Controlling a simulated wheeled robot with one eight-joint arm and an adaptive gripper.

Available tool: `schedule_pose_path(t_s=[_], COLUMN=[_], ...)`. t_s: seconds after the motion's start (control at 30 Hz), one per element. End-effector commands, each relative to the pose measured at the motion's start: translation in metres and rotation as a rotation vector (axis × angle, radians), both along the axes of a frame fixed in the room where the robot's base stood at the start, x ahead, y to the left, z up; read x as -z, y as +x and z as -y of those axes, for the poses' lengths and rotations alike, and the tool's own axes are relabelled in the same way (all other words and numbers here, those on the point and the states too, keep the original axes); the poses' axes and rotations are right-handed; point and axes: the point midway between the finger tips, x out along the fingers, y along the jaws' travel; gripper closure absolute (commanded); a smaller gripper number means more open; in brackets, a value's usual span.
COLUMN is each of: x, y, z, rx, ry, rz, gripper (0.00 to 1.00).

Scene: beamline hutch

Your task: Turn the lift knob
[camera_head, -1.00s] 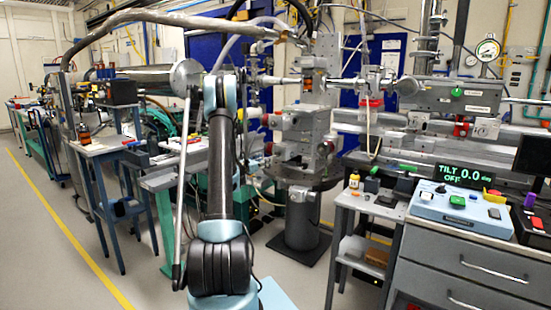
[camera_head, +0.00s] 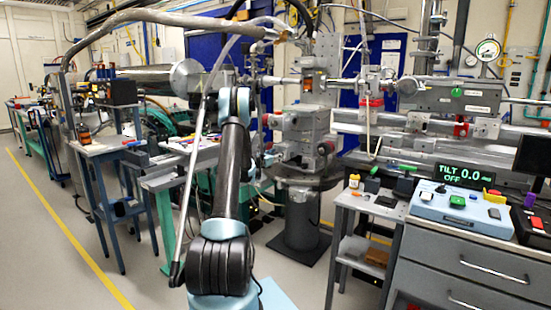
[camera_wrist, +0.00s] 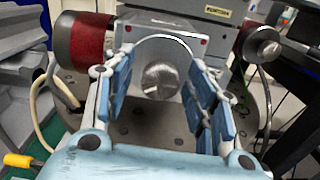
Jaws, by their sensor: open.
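In the wrist view a round silver metal knob (camera_wrist: 160,80) sits on the face of a grey metal block. No lettering on it is readable, so I cannot confirm it is the lift knob. My gripper (camera_wrist: 163,70) is open, its blue-padded fingers to the left and right of the knob. Gaps show between the pads and the knob's rim. In the head view my raised arm hides most of my gripper. The grey stage column (camera_head: 303,130) with its several round knobs stands just right of my arm.
A dark red cylinder (camera_wrist: 80,38) is left of the block, and another round metal knob (camera_wrist: 262,42) is to the right. In the head view a control box (camera_head: 465,212) and a display reading TILT 0.0 OFF (camera_head: 462,177) are on the right bench. Floor is clear at left.

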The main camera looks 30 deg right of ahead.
Motion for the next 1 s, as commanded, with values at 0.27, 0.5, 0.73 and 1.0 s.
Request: schedule_pose_path(t_s=[0.27,0.5,0.73,1.0], x=[-0.0001,-0.0002,-0.0002,-0.0002], y=[0.0000,0.0002,0.0002,0.0003], z=[-0.0001,-0.0004,-0.0004,-0.0006], rx=[0.000,0.000,-0.001,-0.001], ry=[0.000,0.000,0.009,0.061], rz=[0.000,0.000,0.022,0.149], gripper=[0.69,0.94,0.94,0.94])
